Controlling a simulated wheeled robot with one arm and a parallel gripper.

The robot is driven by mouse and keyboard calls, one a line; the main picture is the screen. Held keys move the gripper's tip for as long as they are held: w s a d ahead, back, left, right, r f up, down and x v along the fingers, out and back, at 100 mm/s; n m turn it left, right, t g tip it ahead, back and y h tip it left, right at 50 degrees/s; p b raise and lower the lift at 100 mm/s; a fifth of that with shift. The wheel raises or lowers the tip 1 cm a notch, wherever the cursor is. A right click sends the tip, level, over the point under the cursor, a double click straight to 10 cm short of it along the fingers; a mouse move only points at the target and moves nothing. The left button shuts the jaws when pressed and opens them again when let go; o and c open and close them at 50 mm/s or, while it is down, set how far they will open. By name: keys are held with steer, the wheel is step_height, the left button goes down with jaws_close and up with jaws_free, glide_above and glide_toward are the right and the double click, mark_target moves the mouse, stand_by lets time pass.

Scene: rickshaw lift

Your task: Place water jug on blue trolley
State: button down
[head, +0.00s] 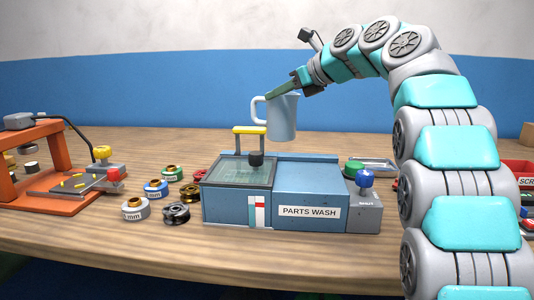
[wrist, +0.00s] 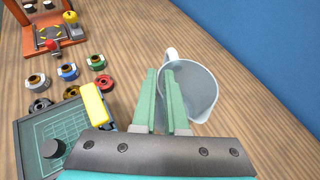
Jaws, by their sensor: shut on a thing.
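The water jug (head: 283,118) is pale blue-grey, with its handle on the left in the head view. It is upright, just behind and above the parts wash box. The head view does not settle whether its base touches the table. My gripper (head: 270,96) reaches it from the upper right and is shut on the jug's upper rim, near the handle. In the wrist view the green fingers (wrist: 166,72) overlap the near side of the jug (wrist: 192,90), whose open top faces the camera. No blue trolley can be made out.
A blue parts wash box (head: 310,211) with a yellow-handled lid stands in front of the jug. Several spools (head: 155,188) lie left of it, and an orange press (head: 35,165) stands at the far left. A green-topped item and tray lie to the right. Wooden tabletop is free behind the spools.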

mark_target(278, 131)
steer(key=shift+f+b, duration=0.9)
steer(key=shift+f, duration=3.95)
steer(key=c, duration=0.9)
jaws_free()
steer(key=shift+c, duration=0.2)
